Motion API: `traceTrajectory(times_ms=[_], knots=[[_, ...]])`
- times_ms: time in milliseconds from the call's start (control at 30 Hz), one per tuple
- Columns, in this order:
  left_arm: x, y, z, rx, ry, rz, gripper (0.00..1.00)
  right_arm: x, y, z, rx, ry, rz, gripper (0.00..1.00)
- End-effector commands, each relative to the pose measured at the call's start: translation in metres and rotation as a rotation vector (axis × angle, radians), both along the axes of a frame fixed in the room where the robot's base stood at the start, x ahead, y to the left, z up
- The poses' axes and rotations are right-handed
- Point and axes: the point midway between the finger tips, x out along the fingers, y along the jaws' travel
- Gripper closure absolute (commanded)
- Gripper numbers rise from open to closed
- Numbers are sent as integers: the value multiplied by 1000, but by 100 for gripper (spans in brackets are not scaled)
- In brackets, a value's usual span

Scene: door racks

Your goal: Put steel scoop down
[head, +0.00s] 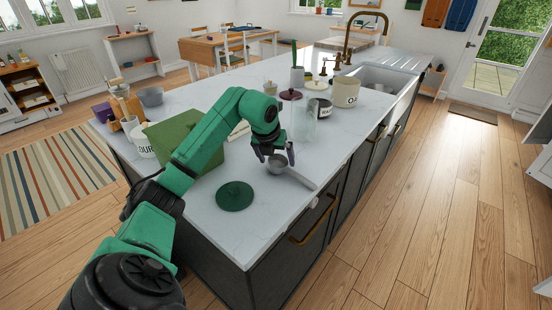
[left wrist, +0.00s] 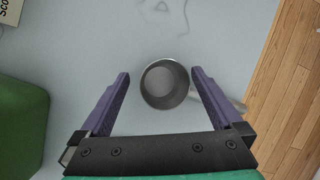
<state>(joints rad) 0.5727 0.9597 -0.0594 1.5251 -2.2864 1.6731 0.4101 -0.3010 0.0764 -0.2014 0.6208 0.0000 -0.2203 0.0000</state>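The steel scoop (head: 276,166) is a small grey metal cup with a flat handle pointing toward the counter's right edge. It appears to rest on the white marble counter (head: 268,215). My left gripper (head: 276,153) is just above it, pointing down. In the left wrist view, the scoop's round cup (left wrist: 165,84) lies between the two purple fingers, with a gap on both sides. The fingers are spread and hold nothing. The handle is partly hidden behind the right finger. My right gripper is not in view.
A dark green lid (head: 235,196) lies nearer on the counter. A green box (head: 172,134) stands left, partly behind my arm. A clear jar (head: 304,120) and a cream canister (head: 346,91) stand behind. The counter's right edge is close to the scoop.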

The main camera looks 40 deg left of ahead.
Motion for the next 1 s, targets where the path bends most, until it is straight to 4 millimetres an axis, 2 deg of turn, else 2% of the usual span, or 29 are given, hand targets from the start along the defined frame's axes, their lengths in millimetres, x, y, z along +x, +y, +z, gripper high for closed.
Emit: traceTrajectory(times_ms=[167,500,600,1000], knots=[[-4,0,12,2,-4,0,0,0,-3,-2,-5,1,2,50],[-37,-10,93,2,-5,0,0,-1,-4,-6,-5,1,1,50],[-43,-12,106,2,-2,1,0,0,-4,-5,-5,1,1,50],[-46,-13,111,0,0,0,0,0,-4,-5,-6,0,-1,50]])
